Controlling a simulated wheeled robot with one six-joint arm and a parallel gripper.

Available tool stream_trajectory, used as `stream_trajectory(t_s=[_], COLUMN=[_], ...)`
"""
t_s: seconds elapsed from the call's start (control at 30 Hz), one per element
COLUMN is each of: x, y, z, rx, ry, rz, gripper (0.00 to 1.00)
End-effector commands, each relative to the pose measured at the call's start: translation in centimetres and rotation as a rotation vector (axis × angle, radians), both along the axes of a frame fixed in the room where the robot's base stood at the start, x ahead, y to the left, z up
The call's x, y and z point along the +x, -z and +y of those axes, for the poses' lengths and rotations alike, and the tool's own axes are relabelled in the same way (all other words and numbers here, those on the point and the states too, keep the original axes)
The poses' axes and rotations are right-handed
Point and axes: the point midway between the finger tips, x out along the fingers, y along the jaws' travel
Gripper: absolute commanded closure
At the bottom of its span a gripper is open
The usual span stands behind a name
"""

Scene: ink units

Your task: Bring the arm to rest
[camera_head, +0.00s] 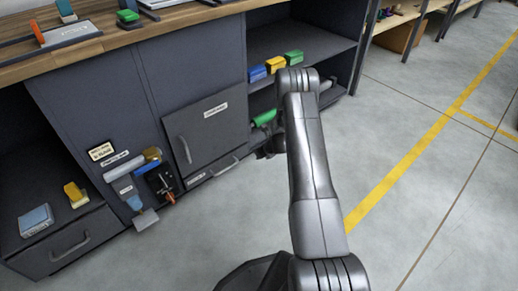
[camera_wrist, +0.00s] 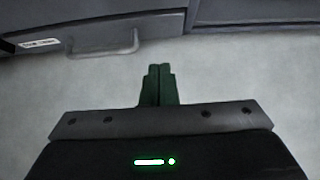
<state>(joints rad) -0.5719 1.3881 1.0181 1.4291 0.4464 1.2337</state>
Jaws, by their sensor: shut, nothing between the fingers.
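My arm (camera_head: 310,150) reaches up and forward from the bottom middle of the head view, then bends down at its far end. My gripper (camera_wrist: 159,68) shows in the wrist view with its two dark green fingers together and nothing between them. It hangs over the grey floor (camera_wrist: 225,75) in front of a drawer (camera_wrist: 75,40) with a bar handle. In the head view the gripper is mostly hidden behind the arm.
A dark cabinet with a wooden top (camera_head: 190,22) stands left and ahead. Its open shelf holds a blue block (camera_head: 257,73), a yellow block (camera_head: 276,65) and a green block (camera_head: 294,57). Tools hang on its front. The floor (camera_head: 400,150) to the right is clear, with yellow lines.

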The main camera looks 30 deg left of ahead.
Motion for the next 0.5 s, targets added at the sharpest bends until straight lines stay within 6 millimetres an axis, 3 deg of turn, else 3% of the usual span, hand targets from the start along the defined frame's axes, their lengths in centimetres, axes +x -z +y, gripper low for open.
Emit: stream_trajectory(t_s=[0.5], x=[-0.11], y=[0.09], z=[-0.13], rx=[-0.001], ry=[-0.001], rz=[0.001], gripper=[1.0])
